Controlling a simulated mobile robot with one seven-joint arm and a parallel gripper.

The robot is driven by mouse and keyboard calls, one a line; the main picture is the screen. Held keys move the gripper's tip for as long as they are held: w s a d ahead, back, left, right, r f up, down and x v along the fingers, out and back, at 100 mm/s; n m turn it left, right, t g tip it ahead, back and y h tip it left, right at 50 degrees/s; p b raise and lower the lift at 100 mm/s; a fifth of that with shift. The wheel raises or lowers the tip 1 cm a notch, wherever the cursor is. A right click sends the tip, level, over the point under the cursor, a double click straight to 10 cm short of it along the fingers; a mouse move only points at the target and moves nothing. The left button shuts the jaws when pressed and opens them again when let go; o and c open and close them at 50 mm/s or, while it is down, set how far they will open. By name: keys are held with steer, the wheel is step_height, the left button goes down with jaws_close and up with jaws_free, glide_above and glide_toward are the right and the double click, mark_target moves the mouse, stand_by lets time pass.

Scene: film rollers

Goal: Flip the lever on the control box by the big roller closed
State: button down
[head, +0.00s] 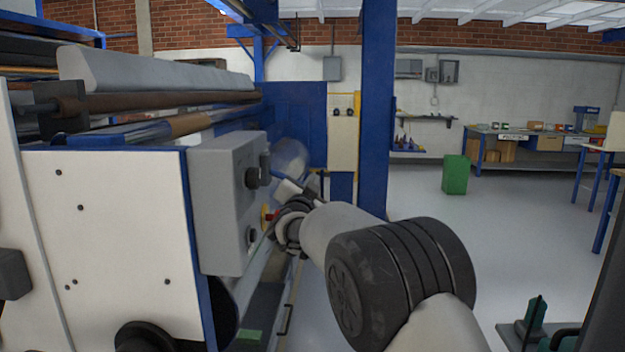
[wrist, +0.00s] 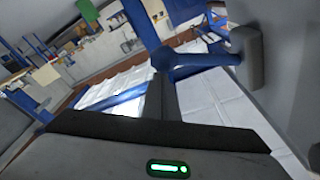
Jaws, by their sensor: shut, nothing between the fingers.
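The grey control box (head: 222,205) is mounted on the end of the big roller machine, at the left of the head view. In the head view my wrist partly hides the gripper beside the box.
A red button on yellow (head: 267,216) is on the box's right side. The rollers (head: 165,100) and white machine panel (head: 110,235) fill the left. A blue post (head: 377,110) stands behind my arm. The floor to the right is open around a green bin (head: 455,174).

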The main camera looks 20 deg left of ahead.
steer(key=shift+f, duration=0.4)
steer(key=shift+a+f, duration=0.15)
steer(key=shift+f, duration=0.1)
step_height(320, 180, up, 4)
steer(key=w+d, duration=0.1)
steer(key=d, duration=0.2)
steer(key=s+d+f+p, duration=0.1)
steer(key=s, duration=0.8)
steer(key=shift+s+f, duration=0.15)
steer(key=shift+s, duration=0.15)
